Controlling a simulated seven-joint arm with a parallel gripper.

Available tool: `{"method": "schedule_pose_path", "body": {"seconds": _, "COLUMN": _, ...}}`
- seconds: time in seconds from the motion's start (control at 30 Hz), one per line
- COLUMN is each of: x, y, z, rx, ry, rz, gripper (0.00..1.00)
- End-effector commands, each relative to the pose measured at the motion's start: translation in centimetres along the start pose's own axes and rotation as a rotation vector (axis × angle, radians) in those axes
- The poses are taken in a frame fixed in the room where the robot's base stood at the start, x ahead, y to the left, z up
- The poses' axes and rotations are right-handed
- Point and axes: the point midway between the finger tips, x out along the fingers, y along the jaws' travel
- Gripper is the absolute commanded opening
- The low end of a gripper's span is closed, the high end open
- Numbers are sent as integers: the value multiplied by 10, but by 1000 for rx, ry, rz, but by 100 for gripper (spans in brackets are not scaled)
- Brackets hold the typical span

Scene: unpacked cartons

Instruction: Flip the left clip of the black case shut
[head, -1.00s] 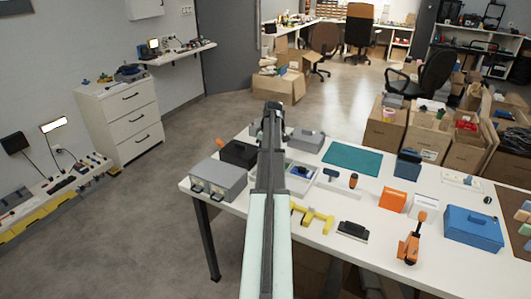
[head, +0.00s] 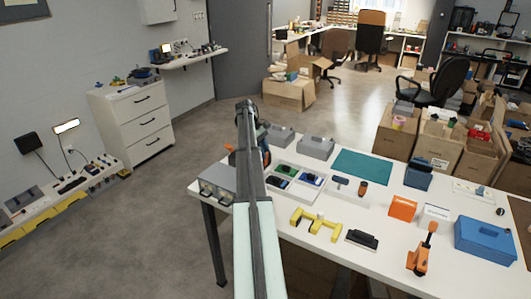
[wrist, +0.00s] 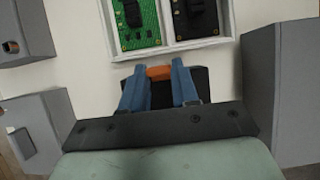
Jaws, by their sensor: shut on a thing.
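The black case (wrist: 202,78) lies under my gripper in the wrist view; only parts of its dark body show around the fingers. My gripper (wrist: 160,76) has its two blue fingers either side of a small orange clip (wrist: 160,72) at the case's edge and is shut on it. I cannot tell the clip's angle. In the head view my arm hides most of the case. An orange bit (head: 230,147) shows left of the arm and another (head: 267,158) shows right of it.
A white tray with circuit boards (head: 295,176) is beside my gripper. Grey boxes stand close on both sides, one at right (wrist: 280,90) and one at lower left (wrist: 35,125). A yellow bracket (head: 316,225) and blue toolbox (head: 485,240) lie farther right.

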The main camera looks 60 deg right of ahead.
Motion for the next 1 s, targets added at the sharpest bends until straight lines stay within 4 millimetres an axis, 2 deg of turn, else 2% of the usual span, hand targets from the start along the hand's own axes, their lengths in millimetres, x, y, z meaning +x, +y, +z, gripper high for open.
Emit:
{"method": "schedule_pose_path", "body": {"seconds": 0.53, "x": 0, "y": 0, "z": -1, "rx": 0, "ry": -24, "rz": 0, "gripper": 0}}
{"method": "schedule_pose_path", "body": {"seconds": 0.57, "x": 0, "y": 0, "z": -1, "rx": 0, "ry": -24, "rz": 0, "gripper": 32}}
{"method": "schedule_pose_path", "body": {"seconds": 0.8, "x": 0, "y": 0, "z": -2, "rx": 0, "ry": -23, "rz": 0, "gripper": 55}}
{"method": "schedule_pose_path", "body": {"seconds": 1.0, "x": 0, "y": 0, "z": -2, "rx": 0, "ry": -23, "rz": 0, "gripper": 55}}
